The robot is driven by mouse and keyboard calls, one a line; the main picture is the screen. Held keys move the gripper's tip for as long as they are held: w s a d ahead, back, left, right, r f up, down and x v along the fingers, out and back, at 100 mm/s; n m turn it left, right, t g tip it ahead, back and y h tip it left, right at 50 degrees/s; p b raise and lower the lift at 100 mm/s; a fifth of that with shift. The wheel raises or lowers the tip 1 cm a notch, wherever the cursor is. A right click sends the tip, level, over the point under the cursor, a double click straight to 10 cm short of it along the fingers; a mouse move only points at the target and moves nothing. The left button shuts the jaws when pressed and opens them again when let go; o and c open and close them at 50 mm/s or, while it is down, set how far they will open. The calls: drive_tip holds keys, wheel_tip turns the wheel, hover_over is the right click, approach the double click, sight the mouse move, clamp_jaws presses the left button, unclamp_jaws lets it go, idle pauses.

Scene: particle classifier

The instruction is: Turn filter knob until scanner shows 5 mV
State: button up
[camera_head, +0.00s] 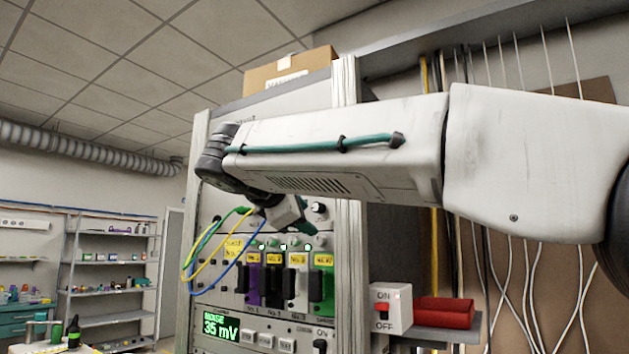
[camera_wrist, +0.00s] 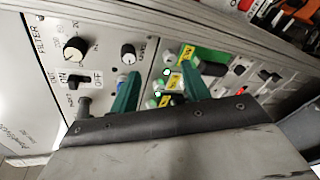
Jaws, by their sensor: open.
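The filter knob (camera_wrist: 75,48) is a round black knob with a scale around it, on a white panel marked FILTER at the left of the wrist view. A smaller black knob (camera_wrist: 128,55) sits beside it. My gripper (camera_wrist: 160,76) is open, with two green fingers apart and nothing between them; the left tip is close to the smaller knob, and the filter knob lies outside the fingers. In the head view, my gripper (camera_head: 298,216) is in front of the panel, partly hidden by my arm. The scanner screen (camera_head: 219,327) reads 35 mV in green.
Below my gripper is a row of purple, black, white and green modules (camera_head: 321,288) with yellow labels. Green, yellow and blue cables (camera_head: 190,270) loop out at the left. An ON/OFF switch box (camera_head: 391,308) and a red object (camera_head: 443,312) are at the right.

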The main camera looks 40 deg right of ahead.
wheel_tip(320, 180, up, 10)
drive_tip(key=w+a+h, duration=0.1)
drive_tip(key=w+h, duration=0.1)
drive_tip(key=h, duration=0.1)
drive_tip(key=x, duration=0.7)
drive_tip(key=shift+w+d+r+n, duration=0.2)
drive_tip(key=shift+d+n, duration=0.1)
drive_tip(key=shift+n, duration=0.1)
drive_tip(key=shift+c, duration=0.4)
drive_tip(key=c, duration=0.9)
